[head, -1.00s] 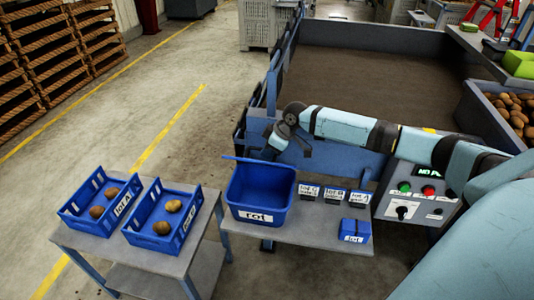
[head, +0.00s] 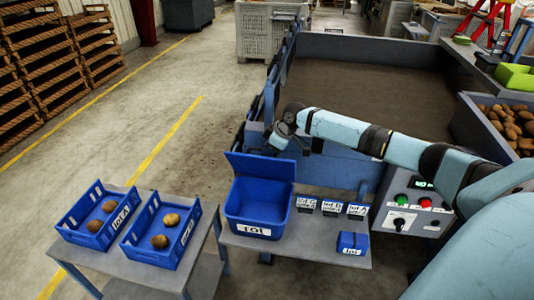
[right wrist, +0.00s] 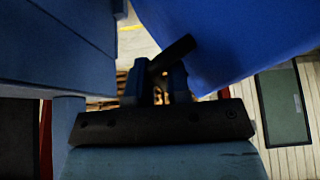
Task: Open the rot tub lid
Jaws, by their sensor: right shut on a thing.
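The blue rot tub (head: 257,231), with a white "rot" label, stands on the grey bench. Its inside shows from above. Its blue lid (head: 262,167) stands raised along the tub's far side, its broad face turned toward the head camera. My right gripper (head: 271,150) is at the lid's upper edge, partly hidden behind it. In the right wrist view the fingers (right wrist: 163,78) are close together beside the large blue lid (right wrist: 235,35); the lid is what they appear to grip, though the contact is dark. My left gripper is out of view.
Small labelled lot boxes (head: 331,207) and a small blue box (head: 352,243) stand right of the tub. Two blue crates with potatoes (head: 162,233) are on a lower table at left. A control panel (head: 409,205) stands at right, and a grader bed behind.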

